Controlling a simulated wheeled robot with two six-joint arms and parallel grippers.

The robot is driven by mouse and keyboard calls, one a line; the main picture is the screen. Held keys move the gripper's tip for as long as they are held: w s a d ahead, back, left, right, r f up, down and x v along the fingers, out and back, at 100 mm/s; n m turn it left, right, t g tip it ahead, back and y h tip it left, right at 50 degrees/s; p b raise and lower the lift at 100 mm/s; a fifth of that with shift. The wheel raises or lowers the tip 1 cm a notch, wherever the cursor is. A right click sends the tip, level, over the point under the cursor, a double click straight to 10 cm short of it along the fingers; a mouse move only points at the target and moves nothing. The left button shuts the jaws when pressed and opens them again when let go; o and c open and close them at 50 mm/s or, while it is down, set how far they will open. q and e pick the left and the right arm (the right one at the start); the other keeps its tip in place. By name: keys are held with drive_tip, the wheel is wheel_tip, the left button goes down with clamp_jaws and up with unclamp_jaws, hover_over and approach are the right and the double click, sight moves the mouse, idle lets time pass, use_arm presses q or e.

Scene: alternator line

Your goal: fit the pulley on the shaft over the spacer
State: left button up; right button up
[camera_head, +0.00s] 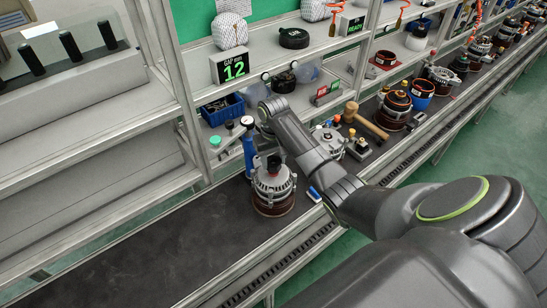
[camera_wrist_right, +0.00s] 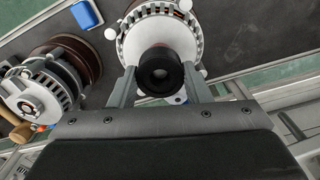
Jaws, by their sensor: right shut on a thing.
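The alternator (camera_head: 272,188) stands upright on the dark belt, its silver housing on a brown-red base. It also shows in the right wrist view (camera_wrist_right: 150,22). My right gripper (camera_wrist_right: 160,78) has its two grey fingers on either side of the black round pulley (camera_wrist_right: 160,68) and is shut on it. In the wrist view the pulley lies over the alternator's near side, with a round hole in its face. In the head view the dark pulley (camera_head: 273,162) is at the alternator's top. My left gripper is out of view.
A second alternator (camera_wrist_right: 42,95) stands close by. A wooden mallet (camera_head: 366,120) lies farther along. A blue-handled tool (camera_head: 248,152) stands just left of the alternator, and a small blue block (camera_head: 313,194) lies to its right. The belt (camera_head: 150,255) at lower left is clear.

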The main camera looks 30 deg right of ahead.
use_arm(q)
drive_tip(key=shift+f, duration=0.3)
use_arm(e)
drive_tip(key=shift+f, duration=0.8)
drive_tip(key=o, duration=1.2)
